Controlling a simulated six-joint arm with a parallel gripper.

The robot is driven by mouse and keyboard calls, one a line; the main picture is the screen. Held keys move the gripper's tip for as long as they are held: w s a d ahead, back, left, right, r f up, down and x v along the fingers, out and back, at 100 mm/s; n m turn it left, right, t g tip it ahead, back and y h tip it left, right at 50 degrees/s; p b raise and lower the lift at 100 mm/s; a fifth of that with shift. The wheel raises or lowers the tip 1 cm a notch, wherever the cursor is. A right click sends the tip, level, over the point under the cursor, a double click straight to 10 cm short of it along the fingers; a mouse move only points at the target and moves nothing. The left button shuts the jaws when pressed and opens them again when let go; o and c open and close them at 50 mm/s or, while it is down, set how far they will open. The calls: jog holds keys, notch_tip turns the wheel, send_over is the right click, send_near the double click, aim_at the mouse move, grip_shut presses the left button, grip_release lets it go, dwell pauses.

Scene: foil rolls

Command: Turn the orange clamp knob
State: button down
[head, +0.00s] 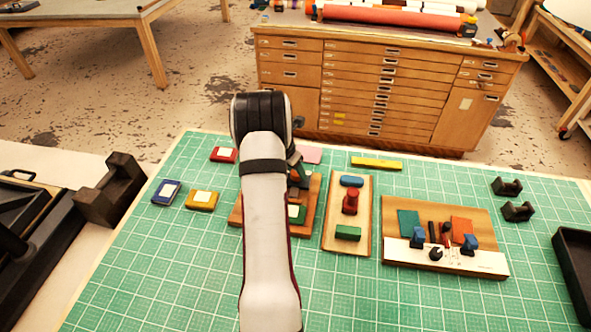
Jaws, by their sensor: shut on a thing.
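My arm reaches away over the green mat and hides much of a wooden board (309,212) with a green block (297,213) on it. My gripper (298,176) shows only in part, a dark shape at the right of my wrist, low over that board. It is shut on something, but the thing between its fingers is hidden. I cannot make out an orange clamp knob; it may be behind my arm or gripper.
To the right stand a board (363,228) with a red upright piece (350,201) and a wider board (388,255) with blue clamps. Yellow (202,199), blue (166,192) and red (224,155) blocks lie left. The mat's front right (430,305) is clear.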

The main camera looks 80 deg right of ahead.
jog(key=m+g+y, duration=0.1)
jog(key=m, duration=0.3)
jog(key=shift+w, duration=0.15)
jog(key=m+g+y, duration=0.1)
jog(key=m, duration=0.3)
jog(key=shift+d, duration=0.15)
jog(key=m+y, duration=0.1)
jog(key=m, duration=0.2)
jog(key=m+y, duration=0.2)
jog(key=m, duration=0.1)
jog(key=shift+d+m, duration=0.15)
jog(key=shift+m, duration=0.25)
jog(key=shift+c, duration=1.8)
grip_release()
